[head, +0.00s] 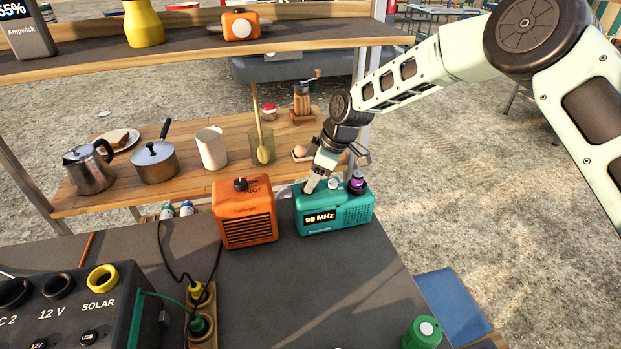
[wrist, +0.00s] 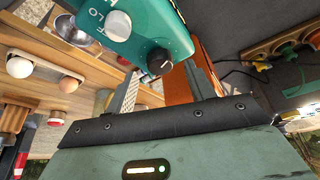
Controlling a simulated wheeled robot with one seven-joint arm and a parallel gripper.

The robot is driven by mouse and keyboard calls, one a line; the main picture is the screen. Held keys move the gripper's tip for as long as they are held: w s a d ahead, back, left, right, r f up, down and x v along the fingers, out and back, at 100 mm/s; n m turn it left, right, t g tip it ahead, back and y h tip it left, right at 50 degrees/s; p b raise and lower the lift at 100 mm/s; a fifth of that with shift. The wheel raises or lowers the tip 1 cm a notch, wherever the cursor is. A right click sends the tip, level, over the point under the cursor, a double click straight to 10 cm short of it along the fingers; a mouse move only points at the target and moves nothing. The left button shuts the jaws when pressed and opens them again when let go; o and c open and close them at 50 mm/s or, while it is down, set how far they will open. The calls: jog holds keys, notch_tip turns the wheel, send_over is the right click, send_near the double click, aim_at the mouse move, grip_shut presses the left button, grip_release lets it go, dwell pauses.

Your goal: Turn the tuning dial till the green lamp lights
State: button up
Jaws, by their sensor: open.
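The teal radio (head: 333,217) stands on the dark worktop; its lit display reads what looks like 98 MHz. My gripper (head: 311,186) reaches down to the left end of its top. In the wrist view my gripper (wrist: 162,76) is open, with a black dial (wrist: 159,61) between or just beyond its fingertips; contact is not clear. I take this as the tuning dial. A white knob (wrist: 118,25) with lettering sits beside it. In the head view, the white knob (head: 335,183) and a dark knob with purple (head: 357,182) stand right of my fingers. I see no lit green lamp.
An orange heater-like box (head: 245,217) stands close left of the radio. A power station (head: 70,310) and a socket strip (head: 200,310) with cables lie at front left. A green-topped canister (head: 422,333) is at front right. The worktop before the radio is clear.

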jog(key=shift+x, duration=1.15)
jog(key=c, duration=1)
jog(key=shift+s+a+f+m+b, duration=0.1)
jog(key=shift+f+m+b, duration=0.05)
jog(key=shift+m+b, duration=0.5)
jog(key=shift+m+t+h+b, duration=0.3)
jog(key=shift+m+t+b, duration=0.4)
jog(key=shift+m, duration=0.75)
jog(key=o, duration=1)
jog(key=b+v, duration=0.1)
jog(key=v, duration=1.1)
